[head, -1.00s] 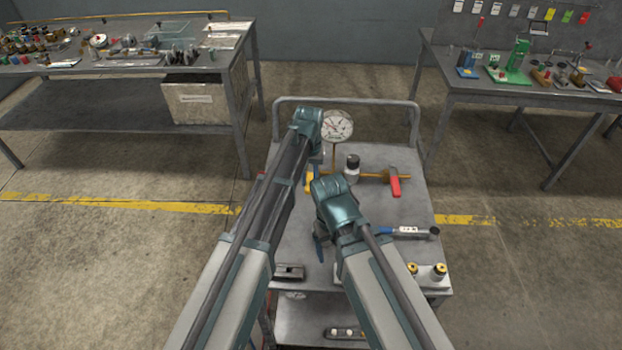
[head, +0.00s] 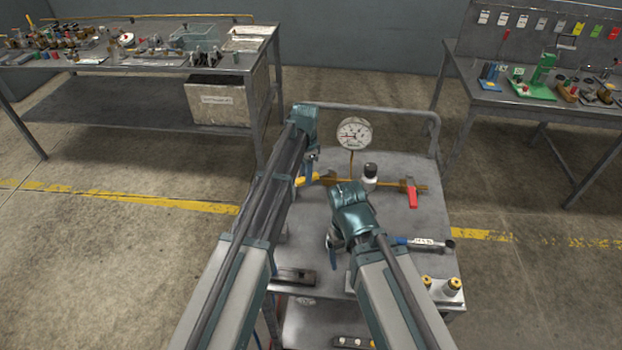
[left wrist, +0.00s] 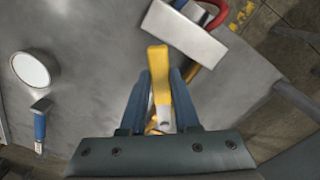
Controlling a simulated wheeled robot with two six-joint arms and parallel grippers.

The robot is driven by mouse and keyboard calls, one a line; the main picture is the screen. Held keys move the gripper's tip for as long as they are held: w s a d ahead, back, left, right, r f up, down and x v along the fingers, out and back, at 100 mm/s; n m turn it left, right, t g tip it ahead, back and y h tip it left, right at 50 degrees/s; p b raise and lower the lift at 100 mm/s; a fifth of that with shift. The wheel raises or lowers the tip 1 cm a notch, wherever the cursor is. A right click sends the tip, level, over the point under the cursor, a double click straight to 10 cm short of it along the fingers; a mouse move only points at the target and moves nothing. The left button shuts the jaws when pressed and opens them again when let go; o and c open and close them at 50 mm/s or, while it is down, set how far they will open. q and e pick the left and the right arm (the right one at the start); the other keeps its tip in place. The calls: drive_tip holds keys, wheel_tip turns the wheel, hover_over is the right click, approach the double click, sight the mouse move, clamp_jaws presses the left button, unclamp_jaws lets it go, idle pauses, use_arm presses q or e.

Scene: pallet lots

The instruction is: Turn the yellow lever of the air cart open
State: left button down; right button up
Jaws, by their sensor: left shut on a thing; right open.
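The air cart (head: 395,218) is grey and stands in front of me. Its yellow lever (head: 322,177) is at the left end of a brass pipe (head: 392,186) on the top. My left gripper (head: 309,179) is shut on the yellow lever. In the left wrist view the lever (left wrist: 159,85) lies between the two blue fingers (left wrist: 161,76). My arm partly hides the lever in the head view. My right gripper (head: 333,256) is open, above the near part of the cart top, with nothing seen between its fingers.
A round gauge (head: 354,134) stands behind the pipe. A blue-handled tool (head: 420,243) lies nearer. Benches stand far left (head: 120,62) and right (head: 510,103).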

use_arm(q)
drive_tip(key=w+m, duration=0.1)
drive_tip(key=w+a+m, duration=0.1)
drive_tip(key=m, duration=0.1)
drive_tip(key=shift+w+m, duration=0.3)
drive_tip(key=shift+w, duration=0.1)
drive_tip(key=shift+w+a+m, duration=0.15)
drive_tip(key=shift+w+m, duration=1.1)
drive_tip(key=shift+m, duration=0.45)
drive_tip(key=c, duration=0.6)
unclamp_jaws()
drive_tip(key=shift+c, duration=0.2)
drive_tip(key=shift+r, duration=0.2)
use_arm(e)
drive_tip(key=shift+r, duration=0.15)
use_arm(q)
wheel_tip(320, 180, up, 14)
drive_tip(key=p, duration=1.3)
drive_tip(key=shift+f+p, duration=0.25)
drive_tip(key=shift+p, duration=0.15)
use_arm(e)
wheel_tip(320, 180, up, 14)
drive_tip(key=shift+f, duration=0.25)
